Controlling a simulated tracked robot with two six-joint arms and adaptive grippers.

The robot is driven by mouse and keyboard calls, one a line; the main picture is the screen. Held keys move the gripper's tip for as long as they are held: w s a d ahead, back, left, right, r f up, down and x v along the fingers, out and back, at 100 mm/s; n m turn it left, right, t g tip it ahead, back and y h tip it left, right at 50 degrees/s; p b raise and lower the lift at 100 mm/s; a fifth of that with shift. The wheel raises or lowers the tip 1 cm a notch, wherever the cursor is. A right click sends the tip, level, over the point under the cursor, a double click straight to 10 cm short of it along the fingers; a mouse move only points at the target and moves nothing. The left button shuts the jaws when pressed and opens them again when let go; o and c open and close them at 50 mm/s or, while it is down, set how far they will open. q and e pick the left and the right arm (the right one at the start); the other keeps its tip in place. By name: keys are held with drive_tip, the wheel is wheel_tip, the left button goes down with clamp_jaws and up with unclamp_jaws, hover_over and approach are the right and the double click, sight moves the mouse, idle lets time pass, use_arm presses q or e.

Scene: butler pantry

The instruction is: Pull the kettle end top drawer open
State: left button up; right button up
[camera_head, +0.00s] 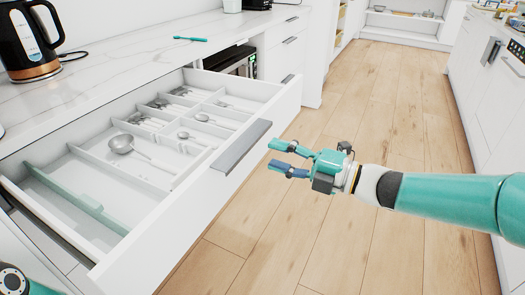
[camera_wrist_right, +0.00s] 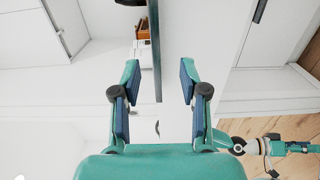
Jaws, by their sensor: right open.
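The top drawer at the kettle end (camera_head: 190,190) stands pulled well out from the white counter, its divided inside showing. Its grey bar handle (camera_head: 240,148) is on the front face. My right gripper (camera_head: 276,155) is open and empty, a little to the right of the handle and apart from it. In the right wrist view the dark handle edge (camera_wrist_right: 155,50) lines up between the two open fingers (camera_wrist_right: 158,72). The kettle (camera_head: 28,40), black with a copper base, stands on the counter. My left gripper (camera_wrist_right: 297,147) shows small in the wrist view; its fingers are unclear.
The drawer holds a ladle (camera_head: 122,144), several pieces of cutlery and a pale green strip (camera_head: 75,200). A teal utensil (camera_head: 190,38) lies on the counter (camera_head: 110,75). A dark appliance (camera_head: 240,65) sits beyond the drawer. Wooden floor (camera_head: 385,100) is clear; white cabinets (camera_head: 490,90) line the right.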

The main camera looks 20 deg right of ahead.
drive_tip(key=v, duration=0.7)
drive_tip(key=shift+f, duration=0.1)
